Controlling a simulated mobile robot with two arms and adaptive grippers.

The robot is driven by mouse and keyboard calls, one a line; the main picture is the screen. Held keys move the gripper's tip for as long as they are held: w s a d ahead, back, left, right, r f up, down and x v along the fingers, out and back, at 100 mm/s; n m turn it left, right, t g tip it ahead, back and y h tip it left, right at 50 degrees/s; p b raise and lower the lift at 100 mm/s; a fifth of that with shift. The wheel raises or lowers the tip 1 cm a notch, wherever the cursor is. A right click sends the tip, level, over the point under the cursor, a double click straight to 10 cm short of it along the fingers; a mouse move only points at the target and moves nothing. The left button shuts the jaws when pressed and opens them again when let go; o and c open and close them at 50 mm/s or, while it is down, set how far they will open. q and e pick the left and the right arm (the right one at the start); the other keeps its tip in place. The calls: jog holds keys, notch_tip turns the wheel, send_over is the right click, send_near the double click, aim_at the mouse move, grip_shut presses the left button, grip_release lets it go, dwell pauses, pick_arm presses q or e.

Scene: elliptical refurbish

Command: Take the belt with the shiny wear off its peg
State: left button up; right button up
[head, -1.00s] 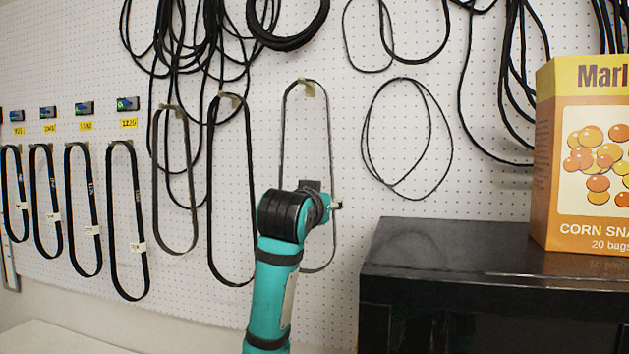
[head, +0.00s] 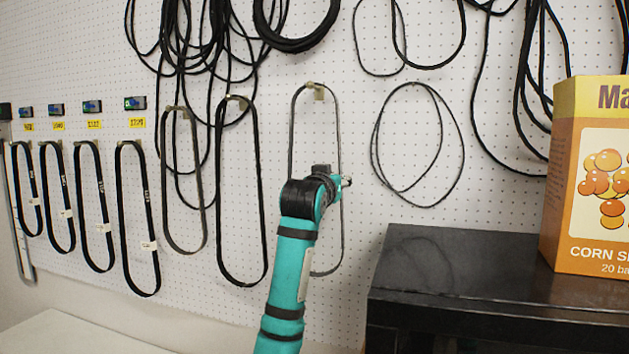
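Three larger belts hang on pegs on the white pegboard. The left one (head: 164,190) is dull grey-brown, the middle one (head: 260,180) is black, and the right one (head: 292,140) is grey. The two greyer belts look lighter than the black one; I cannot tell for sure which has the shiny wear. The right belt hangs over its peg (head: 318,91). My teal arm, which I take to be the left, rises in front of this belt's lower half. Its black wrist hides part of the belt. Only a small tip of the gripper (head: 345,181) shows; its fingers are hidden. My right gripper is out of view.
Several smaller black belts (head: 123,220) with white tags hang at left below yellow labels. Black cords and loops (head: 462,150) hang above and to the right. A black cabinet (head: 450,265) stands at right with a yellow snack box (head: 590,180) on it. A pale surface (head: 80,335) lies at lower left.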

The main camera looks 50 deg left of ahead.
pick_arm(q)
jog(key=p+x, duration=0.3)
jog(key=x, duration=0.1)
jog(key=shift+w+a+r, duration=0.15)
jog(key=shift+w+r, duration=0.05)
jog(key=shift+w+a+f+p, duration=0.1)
jog(key=shift+w+p, duration=0.1)
jog(key=shift+p, duration=0.15)
jog(key=shift+c, duration=0.4)
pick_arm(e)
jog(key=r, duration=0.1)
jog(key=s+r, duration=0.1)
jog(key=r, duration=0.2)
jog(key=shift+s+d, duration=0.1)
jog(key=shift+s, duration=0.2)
pick_arm(q)
jog(key=c, duration=0.5)
grip_shut()
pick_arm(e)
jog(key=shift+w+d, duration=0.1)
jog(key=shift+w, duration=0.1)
